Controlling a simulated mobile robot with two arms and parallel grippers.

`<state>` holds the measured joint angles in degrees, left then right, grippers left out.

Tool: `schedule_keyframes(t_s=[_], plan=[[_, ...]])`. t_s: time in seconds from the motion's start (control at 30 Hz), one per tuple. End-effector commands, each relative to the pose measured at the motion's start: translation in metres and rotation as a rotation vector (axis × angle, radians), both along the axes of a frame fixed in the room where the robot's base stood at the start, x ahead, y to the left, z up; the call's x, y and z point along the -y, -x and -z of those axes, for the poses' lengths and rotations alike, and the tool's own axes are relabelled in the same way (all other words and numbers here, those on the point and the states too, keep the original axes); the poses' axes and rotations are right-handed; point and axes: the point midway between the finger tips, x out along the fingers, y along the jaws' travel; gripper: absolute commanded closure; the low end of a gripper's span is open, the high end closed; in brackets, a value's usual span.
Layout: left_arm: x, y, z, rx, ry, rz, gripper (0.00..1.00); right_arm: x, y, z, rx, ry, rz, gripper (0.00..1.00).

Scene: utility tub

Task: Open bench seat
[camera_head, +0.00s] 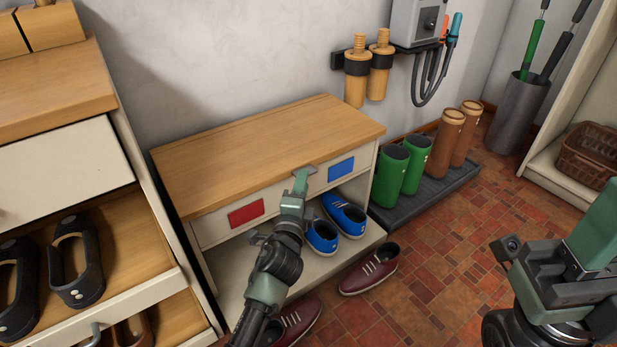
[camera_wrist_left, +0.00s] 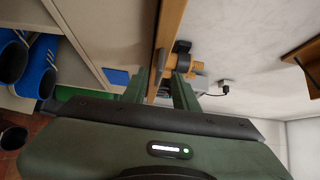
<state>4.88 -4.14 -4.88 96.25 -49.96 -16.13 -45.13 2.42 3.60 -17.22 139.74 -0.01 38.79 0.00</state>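The bench seat (camera_head: 250,145) is a wooden lid on a low white bench, lying flat and closed in the head view. A small grey tab (camera_head: 312,169) sits at its front edge. My left gripper (camera_head: 301,180) is at that front edge, beside the tab. In the left wrist view its fingers (camera_wrist_left: 160,88) are apart, with the wooden seat edge (camera_wrist_left: 168,30) running between them; I cannot tell whether they touch it.
Blue shoes (camera_head: 345,215) stand on the shelf under the seat, and a maroon shoe (camera_head: 370,270) is on the tiled floor. Green boots (camera_head: 390,175) stand right of the bench on a dark tray (camera_head: 430,195). An open shoe drawer (camera_head: 125,250) is at the left.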

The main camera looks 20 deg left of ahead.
Motion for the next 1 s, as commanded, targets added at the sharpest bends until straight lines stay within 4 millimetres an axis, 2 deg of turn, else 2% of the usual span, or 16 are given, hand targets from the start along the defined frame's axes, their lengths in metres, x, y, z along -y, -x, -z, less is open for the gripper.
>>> schedule_keyframes(t_s=[0.1, 0.3, 0.63, 0.67, 0.73, 0.77, 1.0], plan=[[-0.003, -0.021, 0.002, 0.002, -0.001, 0.001, 0.71, -0.001, 0.002, -0.001, 0.024, 0.001, 0.001, 0.64], [-0.005, -0.042, 0.003, -0.001, 0.001, 0.0, 0.71, -0.001, 0.005, -0.006, 0.05, 0.004, 0.004, 0.64], [-0.006, -0.047, 0.001, -0.003, 0.002, 0.0, 0.71, -0.002, 0.005, -0.008, 0.054, 0.004, 0.003, 0.64], [-0.006, -0.047, 0.001, -0.002, 0.002, 0.001, 0.76, -0.002, 0.005, -0.008, 0.054, 0.004, 0.003, 0.64], [-0.006, -0.047, 0.001, -0.002, 0.002, 0.001, 0.96, -0.002, 0.005, -0.008, 0.053, 0.005, 0.003, 0.64], [-0.006, -0.047, 0.001, -0.002, 0.002, 0.001, 1.0, -0.002, 0.005, -0.008, 0.053, 0.005, 0.003, 0.64], [-0.006, -0.047, 0.001, -0.003, 0.002, 0.001, 1.0, -0.002, 0.005, -0.008, 0.053, 0.005, 0.003, 0.64]])
